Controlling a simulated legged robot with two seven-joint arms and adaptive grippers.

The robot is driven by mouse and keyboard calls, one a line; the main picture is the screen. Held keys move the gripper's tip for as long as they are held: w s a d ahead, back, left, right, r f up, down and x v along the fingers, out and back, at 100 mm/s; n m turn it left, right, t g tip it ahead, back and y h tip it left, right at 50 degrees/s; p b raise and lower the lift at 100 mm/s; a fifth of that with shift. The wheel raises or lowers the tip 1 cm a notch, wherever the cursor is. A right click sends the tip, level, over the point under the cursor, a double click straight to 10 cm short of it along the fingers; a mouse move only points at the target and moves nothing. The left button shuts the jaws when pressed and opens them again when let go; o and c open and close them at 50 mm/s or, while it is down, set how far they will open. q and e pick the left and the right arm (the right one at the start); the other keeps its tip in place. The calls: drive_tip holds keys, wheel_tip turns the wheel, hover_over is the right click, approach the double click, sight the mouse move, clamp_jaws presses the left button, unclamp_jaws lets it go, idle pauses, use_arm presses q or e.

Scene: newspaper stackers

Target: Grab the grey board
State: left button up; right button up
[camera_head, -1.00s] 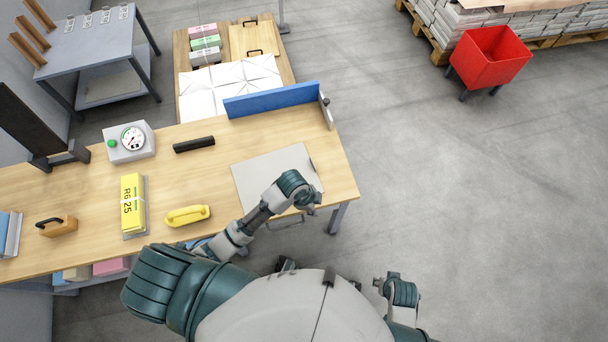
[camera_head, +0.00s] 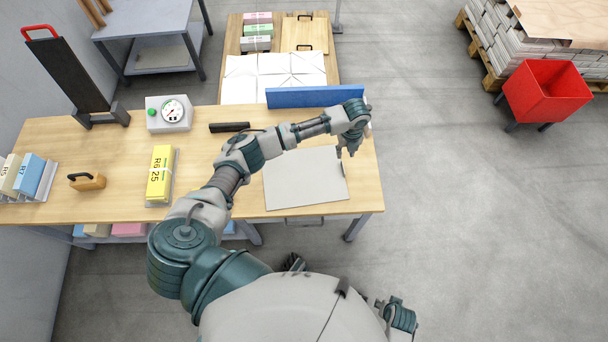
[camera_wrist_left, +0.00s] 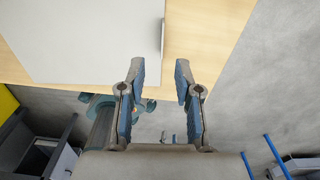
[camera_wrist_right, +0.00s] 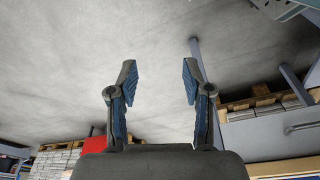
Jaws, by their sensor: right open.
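The grey board (camera_head: 305,180) lies flat near the right end of the wooden table, with a small dark strip at its right edge. It also shows in the left wrist view (camera_wrist_left: 80,40), upper left. My left gripper (camera_head: 347,150) is above the board's far right corner, apparently apart from it. In the left wrist view the left fingers (camera_wrist_left: 160,72) are spread and empty, with the board's right edge beyond them. My right gripper (camera_wrist_right: 158,75) is open and empty, away from the table; the head view shows only part of that arm, low at the right.
A blue upright panel (camera_head: 315,97) stands along the table's far edge. A yellow block (camera_head: 160,175), a dial box (camera_head: 169,114) and a black bar (camera_head: 229,127) are left of the board. A red bin (camera_head: 547,92) stands on the floor; the floor right of the table is clear.

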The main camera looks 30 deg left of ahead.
use_arm(q)
hover_over(343, 167)
drive_tip(key=f, duration=0.4)
drive_tip(key=shift+w+d+f+b, duration=0.2)
drive_tip(key=shift+d+f+b, duration=0.1)
drive_tip(key=shift+f+b, duration=0.1)
drive_tip(key=f, duration=0.3)
drive_tip(key=f+b, duration=0.1)
drive_tip(key=shift+s+a+f, duration=0.15)
drive_tip(key=shift+a+f, duration=0.2)
drive_tip(key=shift+f, duration=0.3)
drive_tip(key=shift+d+r, duration=0.1)
drive_tip(key=shift+d, duration=0.05)
drive_tip(key=shift+c, duration=0.7)
drive_tip(key=shift+d, duration=0.1)
clamp_jaws()
use_arm(e)
wheel_tip(343, 167, up, 6)
drive_tip(key=shift+d+r, duration=0.2)
drive_tip(key=shift+d, duration=0.25)
